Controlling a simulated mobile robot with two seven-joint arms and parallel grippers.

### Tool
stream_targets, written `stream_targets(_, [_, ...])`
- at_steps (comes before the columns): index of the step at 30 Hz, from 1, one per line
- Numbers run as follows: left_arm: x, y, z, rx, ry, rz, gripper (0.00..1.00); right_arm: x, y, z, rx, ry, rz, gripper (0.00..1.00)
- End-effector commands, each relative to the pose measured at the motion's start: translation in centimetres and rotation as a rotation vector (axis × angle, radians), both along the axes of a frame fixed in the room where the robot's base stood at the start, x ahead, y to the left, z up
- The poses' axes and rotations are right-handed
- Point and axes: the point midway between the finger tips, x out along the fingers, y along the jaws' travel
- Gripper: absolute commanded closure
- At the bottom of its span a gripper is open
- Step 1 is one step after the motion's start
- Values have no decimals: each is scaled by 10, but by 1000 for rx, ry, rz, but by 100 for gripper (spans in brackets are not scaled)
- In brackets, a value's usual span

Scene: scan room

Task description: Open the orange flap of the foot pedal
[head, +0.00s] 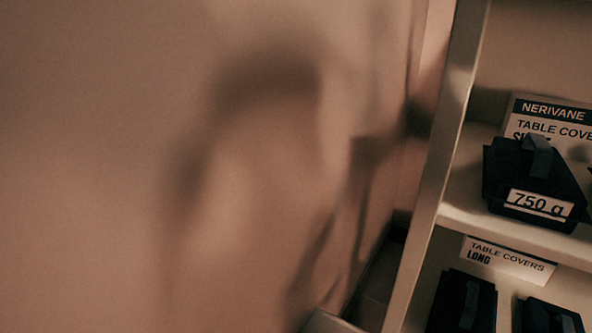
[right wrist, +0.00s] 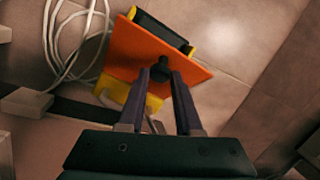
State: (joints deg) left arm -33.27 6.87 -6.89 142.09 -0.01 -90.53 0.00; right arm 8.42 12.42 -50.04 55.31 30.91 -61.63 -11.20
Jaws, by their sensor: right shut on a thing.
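The orange flap (right wrist: 130,49) of the foot pedal shows as a flat tilted plate in the right wrist view. Yellow parts of the foot pedal (right wrist: 133,98) show below it, and a black and yellow part (right wrist: 160,31) shows beyond its upper edge. My right gripper (right wrist: 161,76) is shut on a small dark knob (right wrist: 160,66) on the flap. I cannot tell how far the flap is open. The head view shows neither the pedal nor any gripper.
Pale cables (right wrist: 62,38) lie on the tiled floor left of the pedal. In the head view, a shelf unit (head: 458,100) stands at right with dark boxes, one labelled 750 g (head: 540,203). A bare wall with shadows fills the left.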

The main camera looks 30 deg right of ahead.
Motion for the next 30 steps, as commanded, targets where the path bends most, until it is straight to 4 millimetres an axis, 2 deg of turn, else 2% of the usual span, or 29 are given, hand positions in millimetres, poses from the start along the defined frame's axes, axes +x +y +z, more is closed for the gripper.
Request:
stream_targets(7, [0, 0, 0, 0, 0, 0, 100, 1, 1, 1, 2, -1, -1, 100])
stream_targets(8, [0, 0, 0, 0, 0, 0, 100, 1, 1, 1, 2, -1, -1, 65])
stream_targets(15, [0, 0, 0, 0, 0, 0, 100, 0, 0, 0, 0, 0, 0, 38])
stream_targets(24, [0, 0, 2, 0, 0, 0, 100, 0, 0, 2, 0, 0, 0, 36])
stream_targets(30, [0, 0, 18, 0, 0, 0, 100, 4, -1, 21, 0, -1, 0, 36])
